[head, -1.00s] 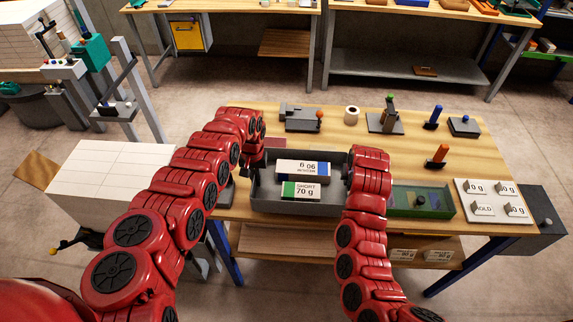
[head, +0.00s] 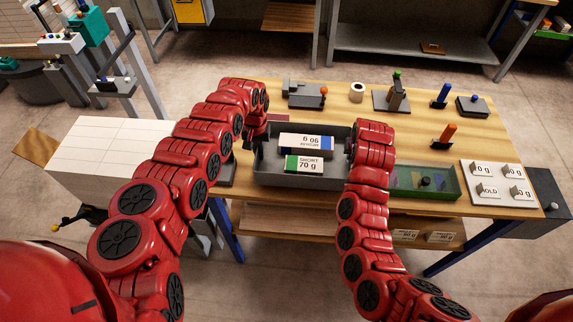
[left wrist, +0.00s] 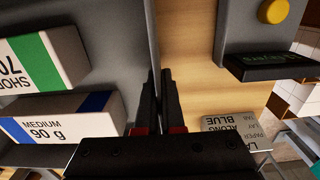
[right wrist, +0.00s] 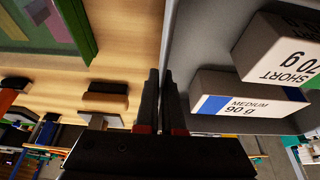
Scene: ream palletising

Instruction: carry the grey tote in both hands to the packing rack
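The grey tote (head: 262,172) sits on the wooden table (head: 475,150) and holds two reams, a blue-ended one (head: 305,143) and a green-ended one (head: 304,165). My left gripper (head: 254,138) is at its left end wall; in the left wrist view its fingers (left wrist: 160,100) straddle the wall and are closed on it. My right gripper is hidden behind its arm in the head view; in the right wrist view its fingers (right wrist: 162,100) are closed on the opposite end wall. I cannot see a gap under the tote.
A green tray (head: 425,182) stands close to the tote's right, with label stands on a white board (head: 490,183) beyond it. A tape roll (head: 357,92) and several small fixtures stand along the back. A white ream stack (head: 110,160) is left of the table.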

